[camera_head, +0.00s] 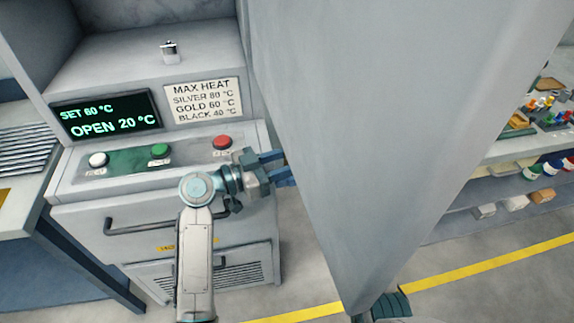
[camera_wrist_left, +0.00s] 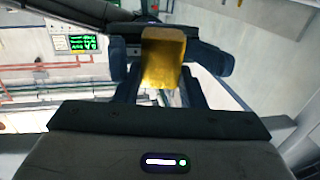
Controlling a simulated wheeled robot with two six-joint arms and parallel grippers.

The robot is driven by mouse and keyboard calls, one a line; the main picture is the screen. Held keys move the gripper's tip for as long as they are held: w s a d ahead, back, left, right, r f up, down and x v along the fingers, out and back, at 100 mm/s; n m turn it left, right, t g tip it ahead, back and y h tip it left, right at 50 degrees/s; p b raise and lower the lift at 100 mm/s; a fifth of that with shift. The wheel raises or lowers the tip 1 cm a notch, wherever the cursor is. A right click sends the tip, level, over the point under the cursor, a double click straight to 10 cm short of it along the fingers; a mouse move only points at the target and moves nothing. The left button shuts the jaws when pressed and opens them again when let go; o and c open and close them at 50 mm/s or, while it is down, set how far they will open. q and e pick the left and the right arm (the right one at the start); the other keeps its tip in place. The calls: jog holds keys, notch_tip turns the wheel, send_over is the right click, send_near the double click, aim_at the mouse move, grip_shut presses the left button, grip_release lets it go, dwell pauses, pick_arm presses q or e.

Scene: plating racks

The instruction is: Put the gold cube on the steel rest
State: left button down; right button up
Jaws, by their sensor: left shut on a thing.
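My left gripper (camera_wrist_left: 162,75) is shut on the gold cube (camera_wrist_left: 163,58), which sits between its dark fingers in the left wrist view. A slatted grey surface (camera_head: 22,150) lies at the far left of the head view.
A grey machine has a display (camera_head: 108,116) reading SET 60 °C, OPEN 20 °C, a heat-limit sign (camera_head: 203,100), and several buttons. A small silvery block (camera_head: 169,50) stands above them. A large grey panel (camera_head: 400,110) blocks the middle. Stocked shelves (camera_head: 510,170) stand at right.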

jog(key=c, duration=1.1)
pick_arm(q)
jog(key=c, duration=0.9)
grip_release()
pick_arm(e)
grip_shut()
pick_arm(q)
jog(key=shift+o, duration=0.2)
